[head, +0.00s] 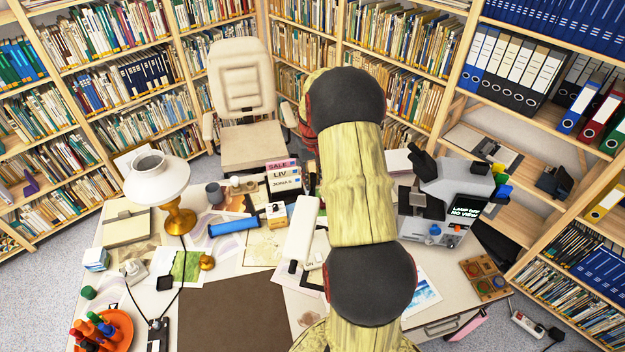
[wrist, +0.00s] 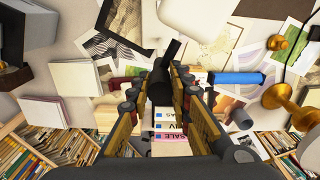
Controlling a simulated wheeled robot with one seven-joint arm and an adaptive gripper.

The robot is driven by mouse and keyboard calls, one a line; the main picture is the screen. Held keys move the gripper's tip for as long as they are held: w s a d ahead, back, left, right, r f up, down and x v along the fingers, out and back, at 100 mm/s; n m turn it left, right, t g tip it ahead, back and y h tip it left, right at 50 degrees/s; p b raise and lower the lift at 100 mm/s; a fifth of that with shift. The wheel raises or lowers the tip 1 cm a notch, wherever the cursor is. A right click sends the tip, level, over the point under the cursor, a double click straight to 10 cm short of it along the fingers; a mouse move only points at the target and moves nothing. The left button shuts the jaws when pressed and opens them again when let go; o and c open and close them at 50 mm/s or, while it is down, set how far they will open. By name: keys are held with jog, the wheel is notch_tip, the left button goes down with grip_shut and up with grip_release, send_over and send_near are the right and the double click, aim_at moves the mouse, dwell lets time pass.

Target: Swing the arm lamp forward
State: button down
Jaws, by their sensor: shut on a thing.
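In the wrist view my gripper (wrist: 160,95) has its two padded fingers on either side of a black cylindrical part (wrist: 161,80) and is shut on it. A thin black rod (wrist: 173,50) runs up from this part. It looks like a piece of the arm lamp, but the whole lamp cannot be made out. In the head view my arm covers the gripper and the held part. At the desk's right, a grey device (head: 448,190) has black jointed pieces (head: 424,166) and a screen reading "LAMP OFF NO VIEW" (head: 465,212).
A white lamp with a brass foot (head: 157,180) stands at the desk's left, near an orange tray (head: 120,325). A blue roll (head: 233,227), a "SALE" sign (head: 282,178) and prints lie mid-desk. A beige chair (head: 247,110) and bookshelves stand behind.

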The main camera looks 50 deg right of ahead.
jog(key=n, duration=0.4)
jog(key=f+n, duration=0.1)
jog(key=shift+s+a+n, duration=0.3)
jog(key=shift+n, duration=0.1)
dwell(0.4)
jog(key=c, duration=1.9)
grip_release()
jog(key=shift+o, duration=1.3)
jog(key=shift+w+d+r, duration=0.1)
jog(key=shift+w+d, duration=0.05)
jog(key=shift+r, duration=0.15)
jog(key=shift+d+r, duration=0.1)
